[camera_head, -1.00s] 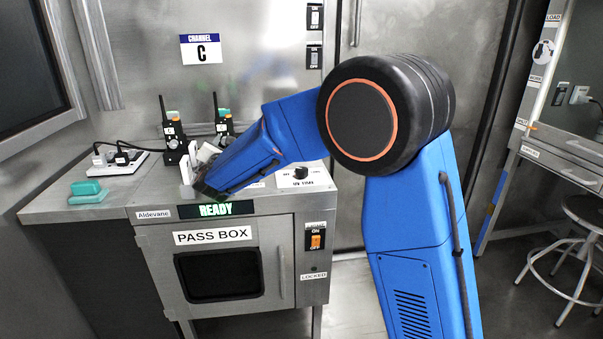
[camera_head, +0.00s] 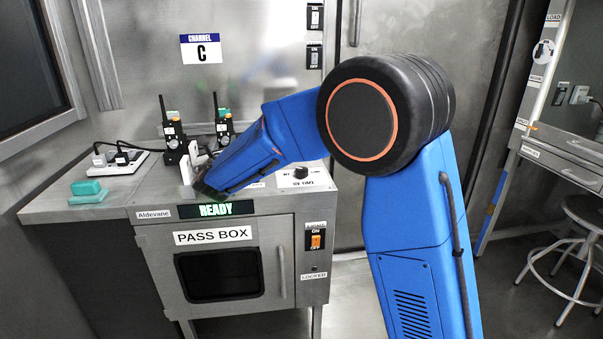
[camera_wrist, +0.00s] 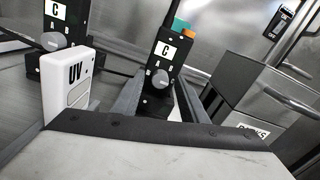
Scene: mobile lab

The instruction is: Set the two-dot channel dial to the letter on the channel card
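The channel card (camera_head: 200,49) on the back wall reads C. Two black radios with antennas, a left one (camera_head: 173,144) and a right one (camera_head: 224,132), stand on the counter. In the wrist view the nearer radio (camera_wrist: 161,62) has a C label above a round grey dial (camera_wrist: 160,79) with small letters around it. The other radio's dial (camera_wrist: 53,41) shows at left. Dots and pointer settings are too small to read. My gripper (camera_wrist: 158,99) is open, its fingers either side of the nearer radio's lower part; contact is unclear.
A white UV box (camera_wrist: 69,84) stands close left of my gripper. A power strip (camera_head: 121,162) and teal block (camera_head: 88,189) lie left on the counter. A UV timer knob (camera_head: 300,172) is at right. The pass box (camera_head: 212,237) below displays READY.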

